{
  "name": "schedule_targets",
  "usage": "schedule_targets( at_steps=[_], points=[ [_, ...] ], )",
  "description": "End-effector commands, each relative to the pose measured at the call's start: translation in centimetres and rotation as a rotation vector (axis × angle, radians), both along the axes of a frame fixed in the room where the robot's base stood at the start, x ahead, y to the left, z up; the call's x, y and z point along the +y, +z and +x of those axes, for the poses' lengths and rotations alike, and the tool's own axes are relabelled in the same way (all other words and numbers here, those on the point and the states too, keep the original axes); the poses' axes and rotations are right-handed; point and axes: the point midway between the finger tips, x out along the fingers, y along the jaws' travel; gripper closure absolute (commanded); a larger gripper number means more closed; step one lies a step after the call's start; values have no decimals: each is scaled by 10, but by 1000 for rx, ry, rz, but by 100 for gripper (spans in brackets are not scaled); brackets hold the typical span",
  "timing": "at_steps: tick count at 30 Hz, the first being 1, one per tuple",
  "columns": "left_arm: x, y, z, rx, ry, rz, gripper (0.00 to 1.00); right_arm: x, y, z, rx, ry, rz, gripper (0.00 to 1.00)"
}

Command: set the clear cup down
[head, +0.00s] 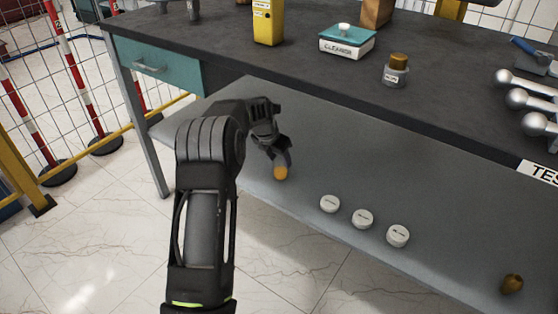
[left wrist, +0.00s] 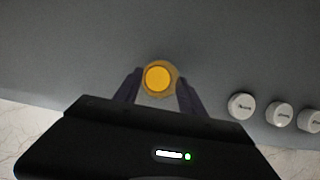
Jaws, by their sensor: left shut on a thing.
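The clear cup (head: 281,173) shows as a small round thing with an orange-yellow filling, low at the left part of the grey lower shelf (head: 300,130). In the left wrist view, I look down on the cup (left wrist: 158,79), a bright yellow disc inside a see-through amber rim. My left gripper (head: 279,160) is shut on the cup, with one dark finger on each side of it in the left wrist view (left wrist: 159,90). The fingers hide part of the cup's side. I cannot tell whether its base touches the shelf. My right gripper is not in view.
Three white labelled caps (head: 362,219) stand in a row right of the cup. A small brown thing (head: 512,284) lies at the shelf's far right. The dark tabletop (head: 300,70) overhangs the shelf, with a cleaner box (head: 347,42) and small bottle (head: 396,74) on it.

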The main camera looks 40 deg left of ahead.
Motion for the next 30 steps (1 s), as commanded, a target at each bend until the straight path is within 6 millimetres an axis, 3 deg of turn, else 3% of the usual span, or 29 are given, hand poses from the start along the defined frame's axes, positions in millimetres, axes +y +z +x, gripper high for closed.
schedule_targets(
  at_steps=[8,9,16,26,30],
  points=[
    [0,-1,0,0,0,0,100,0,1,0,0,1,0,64],
    [0,-1,0,0,0,0,50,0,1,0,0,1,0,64],
    [0,-1,0,0,0,0,31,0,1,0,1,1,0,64],
    [0,1,0,-1,0,0,31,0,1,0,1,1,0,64],
    [0,14,-3,-2,0,1,31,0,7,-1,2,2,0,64]
  ],
)
